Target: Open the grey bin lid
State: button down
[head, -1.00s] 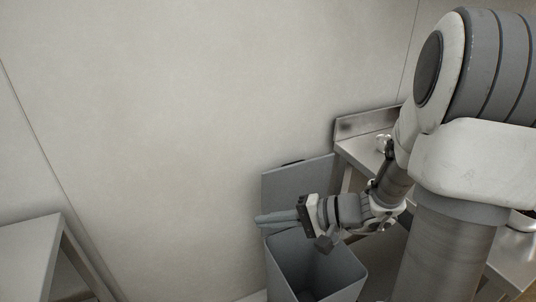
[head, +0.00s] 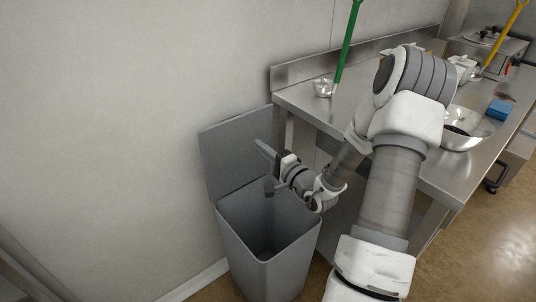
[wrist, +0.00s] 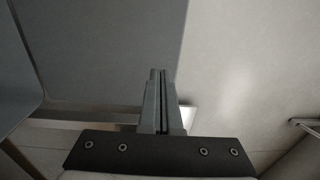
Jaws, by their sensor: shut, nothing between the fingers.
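The grey bin (head: 272,240) stands on the floor against the wall, with its dark inside showing. Its grey lid (head: 225,150) is raised and stands upright at the back, close to the wall. My gripper (head: 262,147) is above the bin's back edge, in front of the lid's right part. In the wrist view my gripper's fingers (wrist: 157,75) are together with nothing between them, and the lid (wrist: 100,50) fills the upper left. I cannot tell whether the fingertips touch the lid.
A steel table (head: 310,100) stands right of the bin, with a small metal bowl (head: 323,88), a large metal bowl (head: 468,130) and a blue block (head: 499,109) on it. A green-handled tool (head: 348,45) rises above the table. Bare wall lies to the left.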

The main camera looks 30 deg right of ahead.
aim_at(239, 128)
jog(key=w, duration=0.2)
jog(key=w+a+b, duration=0.1)
jog(key=w, duration=0.4)
jog(key=shift+w+a, duration=0.25)
jog(key=shift+w+a+r, duration=0.1)
jog(key=shift+w+r, duration=0.05)
jog(key=shift+w, duration=0.3)
jog(key=shift+w, duration=0.1)
jog(key=shift+w+a+r, duration=0.15)
jog(key=shift+w+a, duration=0.05)
jog(key=shift+w, duration=0.65)
jog(key=shift+s+d, duration=0.1)
